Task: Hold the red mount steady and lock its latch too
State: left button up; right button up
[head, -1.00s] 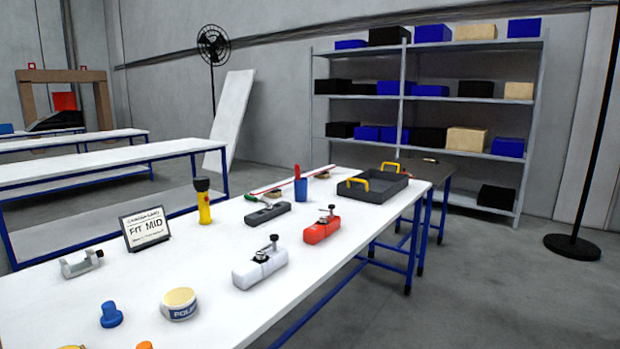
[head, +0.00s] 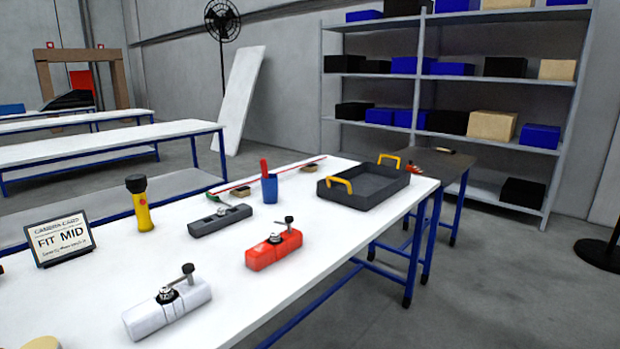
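The red mount (head: 274,251) sits on the white table near its right edge. A dark latch lever with a round knob (head: 289,220) stands up on its top; I cannot tell whether it is locked. A white mount (head: 167,312) with a similar lever is nearer to me, and a dark grey mount (head: 220,220) lies behind and left of the red one. Nothing touches the red mount. Neither of my grippers shows in the head view.
A black tray with yellow handles (head: 363,186) stands at the table's far end. A blue cup (head: 269,188), a yellow flashlight (head: 140,204) and a "FIT MID" sign (head: 62,240) stand on the table. White table surface (head: 330,235) is clear around the red mount.

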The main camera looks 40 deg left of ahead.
aim_at(288, 220)
jog(key=i, duration=1.3)
jog(key=i+z, duration=0.15)
jog(key=z, duration=0.2)
jog(key=i+j+z, duration=0.1)
jog(key=z, duration=0.2)
jog(key=i+j+z, duration=0.1)
jog(key=z, duration=7.35)
